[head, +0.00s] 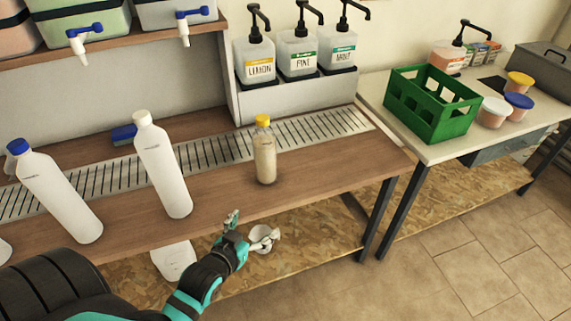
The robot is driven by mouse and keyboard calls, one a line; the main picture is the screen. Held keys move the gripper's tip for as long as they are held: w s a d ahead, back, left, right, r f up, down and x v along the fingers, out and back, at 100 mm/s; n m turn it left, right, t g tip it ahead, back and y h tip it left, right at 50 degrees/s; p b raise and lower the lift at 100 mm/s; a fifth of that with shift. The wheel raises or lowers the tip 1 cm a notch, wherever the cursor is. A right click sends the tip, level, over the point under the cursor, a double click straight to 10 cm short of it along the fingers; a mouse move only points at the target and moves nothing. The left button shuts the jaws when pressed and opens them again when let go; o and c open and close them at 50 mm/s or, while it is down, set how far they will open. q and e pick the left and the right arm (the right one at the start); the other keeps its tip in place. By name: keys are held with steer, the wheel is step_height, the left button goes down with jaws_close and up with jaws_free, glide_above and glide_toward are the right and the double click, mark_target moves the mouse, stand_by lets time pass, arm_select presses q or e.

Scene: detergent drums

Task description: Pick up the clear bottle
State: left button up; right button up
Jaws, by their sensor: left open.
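A small see-through bottle (265,160) with a yellow cap and pale beige content stands upright on the wooden counter, at the front of the slotted metal strip. It is the only bottle here that looks clear. My left gripper (253,227) is in front of the counter's front edge, below the bottle in the picture. Its fingers are spread and empty, apart from the bottle. My right gripper is not in view.
A white bottle with a white cap (164,170) and one with a blue cap (60,198) stand to the left on the counter (335,177). Pump dispensers (299,55) stand behind. A green crate (432,104) and several tubs are on the right table.

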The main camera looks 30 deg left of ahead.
mark_target(260, 163)
arm_select(q)
steer(key=w+a+r+n+t+y, duration=0.1)
steer(key=a+r+t+y, duration=0.1)
steer(key=a+r+t, duration=0.4)
steer(key=shift+g, duration=0.8)
steer(key=w, duration=1.3)
steer(key=shift+a+r, duration=0.3)
steer(key=shift+a, duration=0.05)
steer(key=w, duration=0.4)
steer(key=shift+w+a+f+p, duration=0.15)
steer(key=shift+w+a+p, duration=0.1)
steer(key=shift+w+p, duration=0.1)
steer(key=shift+s, duration=0.1)
steer(key=c, duration=1.5)
steer(key=shift+c, duration=1.2)
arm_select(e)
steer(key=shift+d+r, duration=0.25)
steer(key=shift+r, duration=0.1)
arm_select(q)
steer(key=shift+r, duration=0.2)
steer(key=shift+r, duration=0.4)
step_height(260, 163, up, 3)
steer(key=s+d, duration=0.3)
steer(key=s, duration=0.4)
steer(key=s+d+r, duration=0.1)
steer(key=s+d, duration=0.2)
steer(key=s, duration=0.5)
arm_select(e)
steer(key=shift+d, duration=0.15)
